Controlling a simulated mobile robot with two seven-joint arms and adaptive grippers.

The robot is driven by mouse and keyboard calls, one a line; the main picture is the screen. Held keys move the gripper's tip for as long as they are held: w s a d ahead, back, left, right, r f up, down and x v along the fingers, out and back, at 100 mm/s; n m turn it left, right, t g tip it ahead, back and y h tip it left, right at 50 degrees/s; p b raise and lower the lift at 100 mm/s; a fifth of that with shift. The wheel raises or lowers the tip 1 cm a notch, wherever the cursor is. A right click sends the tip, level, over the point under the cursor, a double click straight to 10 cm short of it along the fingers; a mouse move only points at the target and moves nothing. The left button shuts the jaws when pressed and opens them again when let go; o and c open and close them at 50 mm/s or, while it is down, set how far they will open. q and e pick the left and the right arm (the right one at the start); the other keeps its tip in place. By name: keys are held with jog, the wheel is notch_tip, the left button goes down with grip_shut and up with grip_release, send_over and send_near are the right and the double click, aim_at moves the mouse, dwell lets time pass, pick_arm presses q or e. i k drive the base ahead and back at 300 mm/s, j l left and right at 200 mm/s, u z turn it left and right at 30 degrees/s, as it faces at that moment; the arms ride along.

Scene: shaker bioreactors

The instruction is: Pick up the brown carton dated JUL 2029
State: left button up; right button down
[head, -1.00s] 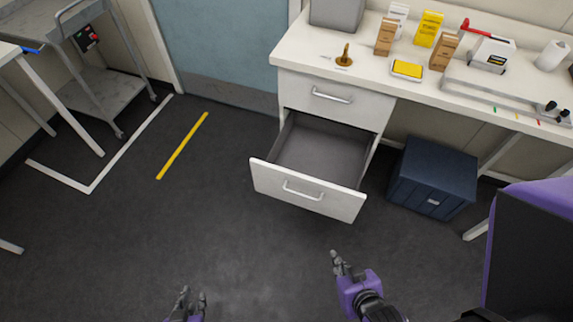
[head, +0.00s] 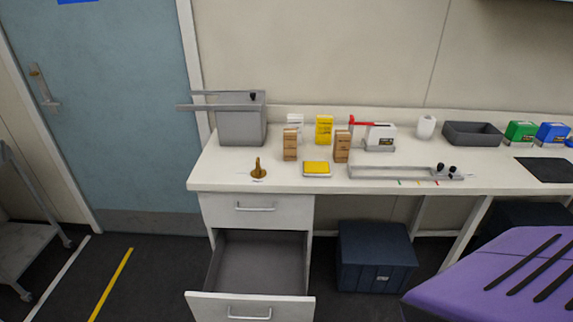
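Two brown cartons stand upright on the white bench. The left brown carton (head: 290,145) is in front of a white carton (head: 295,122). The right brown carton (head: 342,146) stands right of a yellow carton (head: 324,129). The print on both brown cartons is too small to read, so I cannot tell which is dated JUL 2029. Neither of my grippers is in the head view now.
The bench (head: 225,175) also holds a brass stamp-like object (head: 258,170), a yellow pad (head: 317,168), a red-handled device (head: 380,138), a metal rail (head: 395,173) and a grey tray (head: 472,134). The lower drawer (head: 250,307) is pulled open. A dark blue box (head: 375,258) sits beneath.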

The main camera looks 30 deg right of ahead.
aim_at(342, 140)
jog(key=z, duration=1.45)
jog(key=i+l+u, duration=0.1)
jog(key=i+l, duration=0.1)
jog(key=l, duration=0.05)
